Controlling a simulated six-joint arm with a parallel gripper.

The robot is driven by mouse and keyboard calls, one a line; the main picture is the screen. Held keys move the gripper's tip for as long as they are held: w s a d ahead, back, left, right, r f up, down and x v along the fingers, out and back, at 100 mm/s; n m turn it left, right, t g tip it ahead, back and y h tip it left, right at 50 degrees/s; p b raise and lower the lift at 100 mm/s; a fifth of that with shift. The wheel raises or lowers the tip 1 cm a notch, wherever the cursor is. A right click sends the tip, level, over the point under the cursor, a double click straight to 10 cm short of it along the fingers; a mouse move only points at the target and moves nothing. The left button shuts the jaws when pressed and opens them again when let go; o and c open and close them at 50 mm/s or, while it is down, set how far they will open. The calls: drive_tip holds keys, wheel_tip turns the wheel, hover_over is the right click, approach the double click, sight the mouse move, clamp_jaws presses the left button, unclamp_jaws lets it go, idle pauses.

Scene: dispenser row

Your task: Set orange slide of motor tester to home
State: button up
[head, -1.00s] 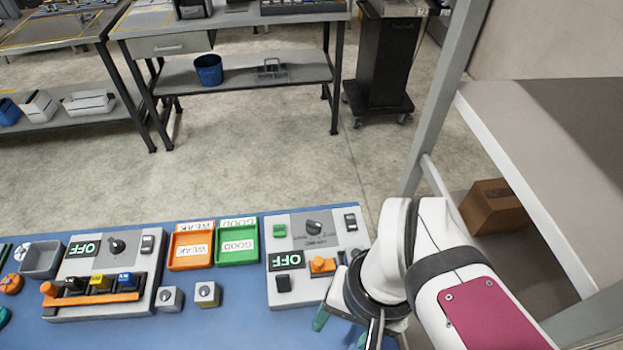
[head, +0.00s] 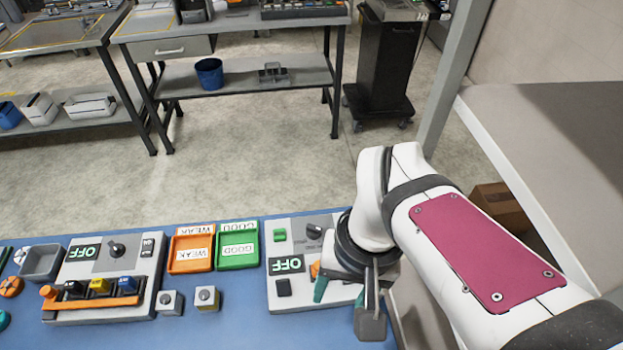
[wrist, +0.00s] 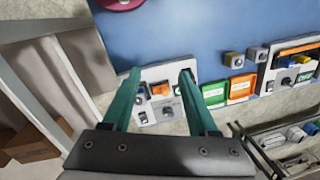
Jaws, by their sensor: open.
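The right-hand grey panel (head: 283,305), which I take as the motor tester, has an OFF display, a dark dial and switches. In the wrist view the orange slide (wrist: 160,89) shows between my fingers on the tester (wrist: 153,74). A small blue part sits beside it. My gripper (head: 341,299) is open and empty over the tester's right side; its teal fingers also show in the wrist view (wrist: 159,71). I cannot tell whether they touch anything.
An orange WEAK tray (head: 191,268) and a green GOOD tray (head: 237,264) stand left of the tester. Two small knob boxes (head: 207,299) are in front of them. Another OFF panel (head: 85,312) with an orange bar is farther left. Blue mat (head: 230,330) in front is clear.

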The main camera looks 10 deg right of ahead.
drive_tip(key=w+n+h, duration=0.1)
drive_tip(key=w+n, duration=0.4)
drive_tip(key=w, duration=0.7)
drive_tip(key=f, duration=1.6)
drive_tip(key=shift+w+a+f, duration=0.3)
drive_tip(key=shift+w+a, duration=0.05)
drive_tip(key=shift+a, duration=0.05)
clamp_jaws()
